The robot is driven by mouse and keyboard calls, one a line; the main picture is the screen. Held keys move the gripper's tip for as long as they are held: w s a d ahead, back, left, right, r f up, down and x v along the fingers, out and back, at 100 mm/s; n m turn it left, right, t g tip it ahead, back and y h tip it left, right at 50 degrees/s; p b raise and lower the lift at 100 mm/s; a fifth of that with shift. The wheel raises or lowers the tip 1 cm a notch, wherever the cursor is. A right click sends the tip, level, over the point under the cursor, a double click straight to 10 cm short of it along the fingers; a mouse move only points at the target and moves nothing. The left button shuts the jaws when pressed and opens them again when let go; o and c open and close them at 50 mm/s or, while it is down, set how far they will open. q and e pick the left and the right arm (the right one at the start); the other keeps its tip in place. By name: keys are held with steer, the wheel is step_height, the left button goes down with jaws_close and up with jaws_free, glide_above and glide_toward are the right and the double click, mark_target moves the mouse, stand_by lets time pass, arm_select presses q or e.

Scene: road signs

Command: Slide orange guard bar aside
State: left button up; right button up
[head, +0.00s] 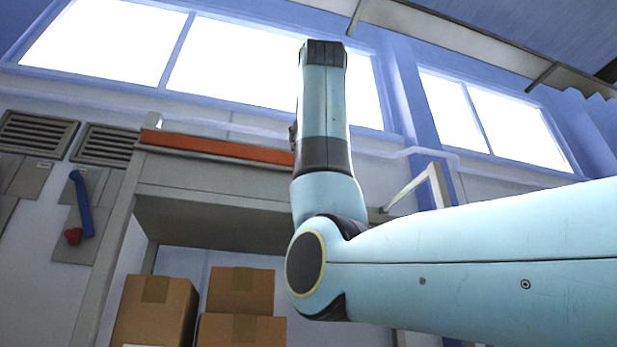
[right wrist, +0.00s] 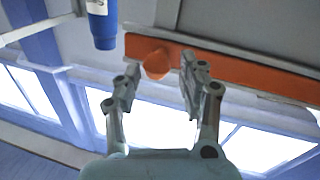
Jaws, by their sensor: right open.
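The orange guard bar (head: 218,148) runs along the front edge of a grey shelf in the head view; its right end passes behind my right arm. In the right wrist view the orange bar (right wrist: 255,77) stretches to the right and carries a round orange knob (right wrist: 156,63). My right gripper (right wrist: 160,72) is open, with one finger on each side of the knob in the picture. I cannot tell whether either finger touches it. My right arm hides this gripper in the head view. My left gripper is not in view.
Cardboard boxes (head: 239,292) stand below the grey shelf (head: 220,185). A blue lever with a red end (head: 81,205) is on the wall at left. A blue cylinder with a white label (right wrist: 103,27) stands near the bar's left end in the right wrist view.

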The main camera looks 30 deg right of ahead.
steer(key=v, duration=0.8)
steer(key=shift+s, duration=0.15)
